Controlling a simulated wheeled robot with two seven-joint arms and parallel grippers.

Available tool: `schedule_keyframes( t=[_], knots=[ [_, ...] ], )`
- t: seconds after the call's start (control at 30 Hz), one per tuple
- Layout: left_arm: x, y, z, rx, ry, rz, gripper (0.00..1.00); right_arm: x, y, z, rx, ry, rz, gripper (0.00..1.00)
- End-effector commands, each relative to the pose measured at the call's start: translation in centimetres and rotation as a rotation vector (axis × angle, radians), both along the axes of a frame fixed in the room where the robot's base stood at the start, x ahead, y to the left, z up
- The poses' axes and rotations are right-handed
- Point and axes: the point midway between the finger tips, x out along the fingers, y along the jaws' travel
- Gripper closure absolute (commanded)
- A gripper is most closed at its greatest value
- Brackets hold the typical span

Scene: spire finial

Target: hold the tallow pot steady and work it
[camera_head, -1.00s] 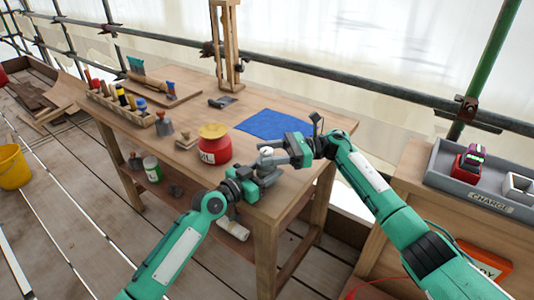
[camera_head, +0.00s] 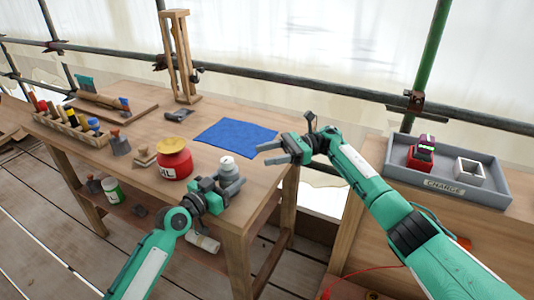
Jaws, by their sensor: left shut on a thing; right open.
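A small grey pot with a white top (camera_head: 228,164), which I take to be the tallow pot, stands upright at the front right of the wooden workbench. My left gripper (camera_head: 224,184) is shut on its lower body from the front, hiding part of it. My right gripper (camera_head: 268,152) is open and empty, to the right of the pot and a little apart from it, over the bench's right end. I cannot tell whether the white top is a lid or the contents.
A red jar with a yellow lid (camera_head: 175,163) stands just left of the pot. A blue cloth (camera_head: 236,136) lies behind. A tool rack (camera_head: 72,130) and wooden stand (camera_head: 181,60) are farther off. At right is a grey charging tray (camera_head: 402,158).

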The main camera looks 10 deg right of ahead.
Motion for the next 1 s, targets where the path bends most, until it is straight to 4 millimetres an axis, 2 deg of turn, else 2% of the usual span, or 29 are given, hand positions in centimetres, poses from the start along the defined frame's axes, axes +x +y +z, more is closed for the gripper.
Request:
schedule_keyframes(
  t=[0.07,0.1,0.2,0.57,0.67,1.0],
  knots=[
    [0.0,0.0,0.0,0.000,0.000,0.000,0.75,0.0,0.0,0.0,0.000,0.000,0.000,0.48],
    [0.0,0.0,0.0,0.000,0.000,0.000,0.41,0.0,0.0,0.0,0.000,0.000,0.000,0.48],
    [0.0,0.0,0.0,0.000,0.000,0.000,0.23,0.0,0.0,0.0,0.000,0.000,0.000,0.48],
    [-0.3,0.3,0.0,0.001,-0.001,0.000,0.23,0.0,0.0,0.0,0.000,0.000,0.000,0.48],
    [-1.0,1.2,-0.1,0.002,-0.001,0.001,0.23,0.0,0.0,0.0,0.000,0.000,0.000,0.48],
    [-5.5,6.0,-0.1,0.003,0.000,0.001,0.23,0.0,0.0,0.0,0.000,0.000,0.000,0.48]
  ],
)
